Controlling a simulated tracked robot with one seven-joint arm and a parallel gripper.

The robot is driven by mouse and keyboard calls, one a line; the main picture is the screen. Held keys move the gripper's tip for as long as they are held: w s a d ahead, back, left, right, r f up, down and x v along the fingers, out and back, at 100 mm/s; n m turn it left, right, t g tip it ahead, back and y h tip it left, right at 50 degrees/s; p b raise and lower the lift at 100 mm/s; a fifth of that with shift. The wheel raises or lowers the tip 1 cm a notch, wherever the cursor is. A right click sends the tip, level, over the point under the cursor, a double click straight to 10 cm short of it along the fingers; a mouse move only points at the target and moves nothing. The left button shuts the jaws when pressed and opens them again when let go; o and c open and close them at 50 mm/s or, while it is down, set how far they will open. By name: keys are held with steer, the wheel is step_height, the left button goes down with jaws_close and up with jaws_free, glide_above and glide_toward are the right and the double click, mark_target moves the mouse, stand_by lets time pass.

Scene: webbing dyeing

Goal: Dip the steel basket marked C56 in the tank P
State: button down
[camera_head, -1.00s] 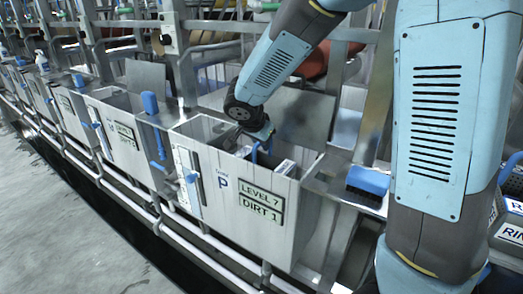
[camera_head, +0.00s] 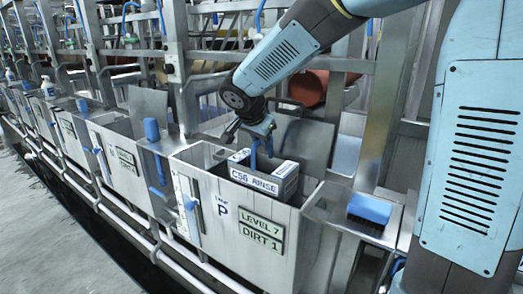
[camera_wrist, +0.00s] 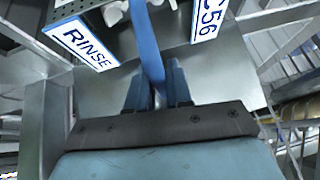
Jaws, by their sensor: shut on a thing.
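The steel basket marked C56 RINSE (camera_head: 263,180) hangs at the mouth of tank P (camera_head: 209,205), its labelled upper part showing above the front wall. Its lower part is hidden behind that wall. My gripper (camera_head: 258,133) is above the basket and shut on its blue handle (camera_head: 254,152). In the wrist view, the two fingers of my gripper (camera_wrist: 160,90) close around the blue handle (camera_wrist: 146,45), with the basket's RINSE label (camera_wrist: 80,45) and C56 label (camera_wrist: 208,18) beyond. Pale contents show between the labels.
Tank P carries a LEVEL 7, DIRT 1 panel (camera_head: 262,233). To its right is a steel tray with a blue brush-like block (camera_head: 370,208). More tanks (camera_head: 112,143) run to the left, with steel uprights (camera_head: 181,70) behind them.

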steer(key=shift+r, duration=3.75)
steer(key=shift+s, duration=0.15)
